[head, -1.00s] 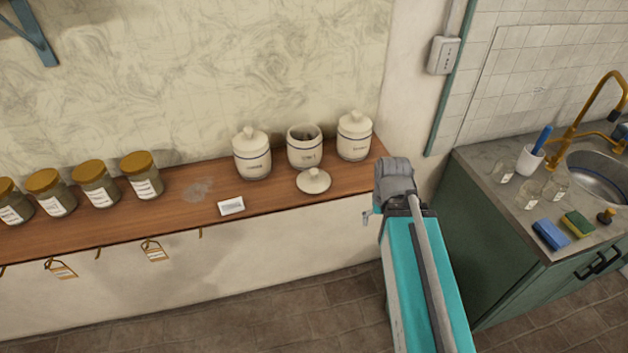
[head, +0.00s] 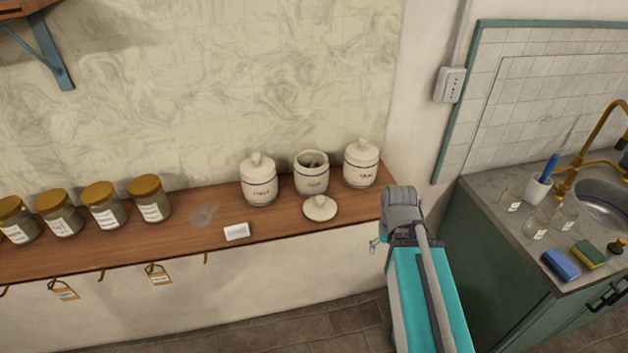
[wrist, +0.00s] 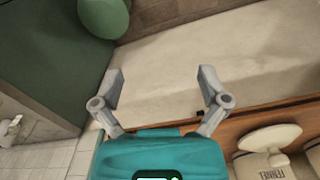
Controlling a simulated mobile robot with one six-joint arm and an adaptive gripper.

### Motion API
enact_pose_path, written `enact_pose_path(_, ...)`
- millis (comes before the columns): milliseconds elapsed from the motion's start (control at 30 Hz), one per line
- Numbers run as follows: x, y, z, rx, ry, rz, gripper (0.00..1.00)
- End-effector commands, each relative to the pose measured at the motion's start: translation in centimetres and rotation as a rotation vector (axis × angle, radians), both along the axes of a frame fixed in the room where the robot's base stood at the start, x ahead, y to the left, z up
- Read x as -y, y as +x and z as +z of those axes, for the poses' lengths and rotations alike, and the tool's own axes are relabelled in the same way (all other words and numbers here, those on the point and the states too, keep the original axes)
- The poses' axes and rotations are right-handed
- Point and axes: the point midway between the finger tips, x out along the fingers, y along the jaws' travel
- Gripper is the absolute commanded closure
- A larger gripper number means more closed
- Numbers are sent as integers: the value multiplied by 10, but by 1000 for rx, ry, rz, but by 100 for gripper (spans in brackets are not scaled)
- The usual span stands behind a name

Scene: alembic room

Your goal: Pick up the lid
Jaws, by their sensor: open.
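The loose lid (head: 320,211) is round and cream with a small knob. It lies on the wooden shelf in front of the middle jar (head: 311,178), which stands open with something dark inside. In the head view my arm is right of the lid, past the shelf's right end, and mostly hides the gripper. In the wrist view my gripper (wrist: 162,88) is open, with nothing between its fingers. A pale rounded piece (wrist: 268,135) shows at the lower right there; I cannot tell whether it is the loose lid.
Lidded jars stand left (head: 259,182) and right (head: 361,165) of the open one. A white card (head: 236,232) lies left of the lid. Several gold-capped jars (head: 149,199) stand farther left. The sink counter (head: 483,187) is at the right.

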Motion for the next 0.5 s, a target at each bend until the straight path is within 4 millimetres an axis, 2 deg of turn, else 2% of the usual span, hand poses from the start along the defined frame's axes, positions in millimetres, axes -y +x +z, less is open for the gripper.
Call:
enact_pose_path(267, -10, 14, 16, 0, 0, -100, 19)
enact_pose_path(500, -34, 43, 48, 0, 0, -346, 19)
